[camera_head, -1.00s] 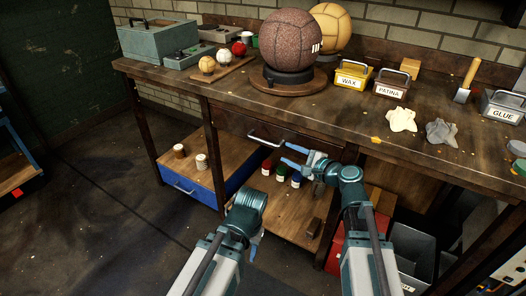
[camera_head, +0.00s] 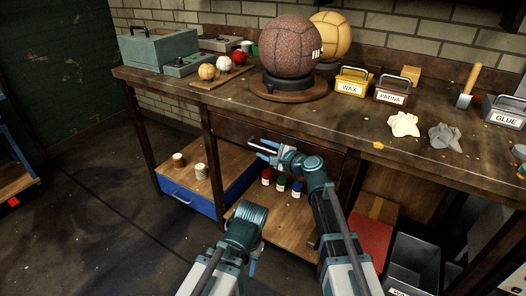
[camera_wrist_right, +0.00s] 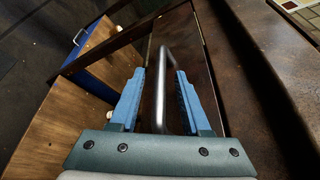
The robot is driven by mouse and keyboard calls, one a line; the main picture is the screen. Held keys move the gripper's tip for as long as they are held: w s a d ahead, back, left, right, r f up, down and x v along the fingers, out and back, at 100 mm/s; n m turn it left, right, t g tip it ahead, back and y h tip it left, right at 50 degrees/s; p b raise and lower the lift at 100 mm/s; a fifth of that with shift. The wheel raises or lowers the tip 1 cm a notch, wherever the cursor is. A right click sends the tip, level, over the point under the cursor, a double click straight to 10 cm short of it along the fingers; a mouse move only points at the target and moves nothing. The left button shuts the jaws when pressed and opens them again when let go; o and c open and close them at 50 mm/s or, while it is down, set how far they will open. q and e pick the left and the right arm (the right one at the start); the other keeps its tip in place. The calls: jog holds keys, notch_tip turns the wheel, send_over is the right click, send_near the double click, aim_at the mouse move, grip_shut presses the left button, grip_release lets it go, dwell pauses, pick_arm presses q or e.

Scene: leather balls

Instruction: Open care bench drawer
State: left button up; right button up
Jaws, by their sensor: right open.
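The care bench drawer (camera_head: 234,128) is a dark wooden front under the bench top, and it looks closed. Its metal bar handle (camera_wrist_right: 161,85) stands between the blue fingers of my right gripper (camera_wrist_right: 161,72) in the right wrist view. The right gripper is open, with a finger on each side of the bar. In the head view my right gripper (camera_head: 257,150) is at the drawer front and largely hides the handle. My left gripper (camera_head: 253,268) hangs low in front of the bench, mostly hidden by its own arm, so its opening is unclear.
The bench top (camera_head: 325,118) carries a brown ball (camera_head: 290,45) on a stand, a wax box (camera_head: 351,83) and a patina box (camera_head: 391,92). Below are a blue drawer unit (camera_head: 188,199), small bottles (camera_head: 282,184) and a grey bin (camera_head: 412,262). Floor at left is clear.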

jog(key=shift+w+a+f, duration=0.1)
jog(key=shift+w+a, duration=0.25)
grip_shut()
dwell(1.3)
